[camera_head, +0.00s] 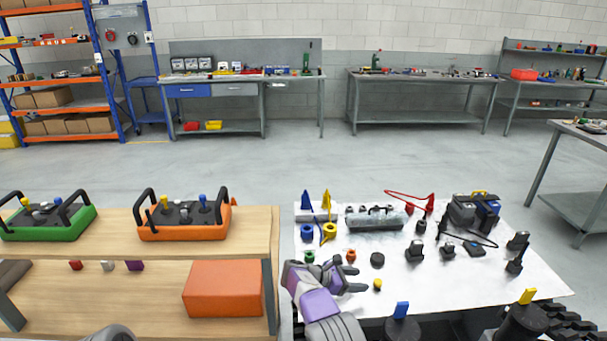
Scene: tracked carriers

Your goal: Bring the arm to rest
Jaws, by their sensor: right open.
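My right gripper (350,277), grey and purple, is over the left part of the white table (545,281). Its fingers point right and are open, with nothing seen between them. A small yellow knob (377,284) is just right of the fingertips, and an orange-red piece (351,256) and a black round piece (377,259) are just beyond them. My left gripper does not show; only a grey rounded part shows at the bottom left edge.
A wooden shelf bench on the left holds a green carrier (48,229) and an orange carrier (185,234); an orange box (223,288) is on its lower shelf. The white table holds blue and yellow funnels, a grey block (376,219) and several black parts. Open floor lies beyond.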

